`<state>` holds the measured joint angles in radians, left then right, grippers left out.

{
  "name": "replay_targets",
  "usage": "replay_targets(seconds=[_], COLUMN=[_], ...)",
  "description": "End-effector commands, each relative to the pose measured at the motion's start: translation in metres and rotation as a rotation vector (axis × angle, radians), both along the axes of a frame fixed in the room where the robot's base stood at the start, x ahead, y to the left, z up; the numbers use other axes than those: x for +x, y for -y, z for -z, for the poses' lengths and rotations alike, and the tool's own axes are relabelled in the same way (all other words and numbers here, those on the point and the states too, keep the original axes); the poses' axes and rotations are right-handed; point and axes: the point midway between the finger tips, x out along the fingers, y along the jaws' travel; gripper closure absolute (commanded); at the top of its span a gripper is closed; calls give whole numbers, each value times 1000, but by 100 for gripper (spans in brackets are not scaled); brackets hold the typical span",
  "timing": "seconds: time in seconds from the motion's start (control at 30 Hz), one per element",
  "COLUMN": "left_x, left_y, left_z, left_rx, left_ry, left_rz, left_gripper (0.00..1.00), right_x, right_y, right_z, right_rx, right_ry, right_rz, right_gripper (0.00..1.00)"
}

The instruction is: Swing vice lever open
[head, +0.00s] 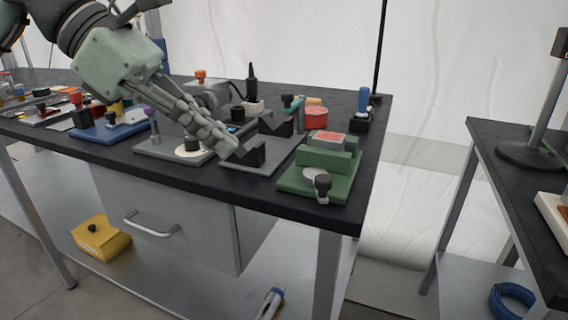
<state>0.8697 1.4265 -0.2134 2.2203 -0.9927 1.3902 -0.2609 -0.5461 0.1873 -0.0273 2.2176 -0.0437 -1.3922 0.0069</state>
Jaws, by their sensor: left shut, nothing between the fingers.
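The green vice (344,160) stands at the right front corner of the black workbench. A block with a red top (329,138) sits at its jaws. At its front are a light grey disc (314,173) and a dark-knobbed piece (322,186), which looks like the lever. My left gripper (229,148) is shut and empty. It reaches in from the upper left and points down to the right, to the left of the vice and apart from it. Its fingertips are over or beside a grey plate with dark V-blocks (250,156); contact cannot be told. My right gripper is not in view.
A red round tin (316,118) and a blue-handled tool in a black holder (361,108) stand behind the vice. A grey plate (165,145) with knobs and a blue fixture (105,128) lie left. A second table (490,145) stands right, across a gap.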

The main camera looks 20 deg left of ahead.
Motion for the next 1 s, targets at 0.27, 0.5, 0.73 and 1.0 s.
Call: replay_targets(seconds=[0.27,0.5,0.73,1.0], left_x=[17,32,38,38], left_y=[41,71,82,82], left_z=[42,47,49,50], left_rx=[-3,-5,-3,-2], left_ry=[-2,2,1,1], left_rz=[7,6,2,1], left_gripper=[100,100,100,100], right_x=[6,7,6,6], right_y=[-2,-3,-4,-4], right_z=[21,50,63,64], right_rx=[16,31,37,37], right_ry=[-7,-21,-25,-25], right_rz=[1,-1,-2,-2], right_gripper=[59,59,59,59])
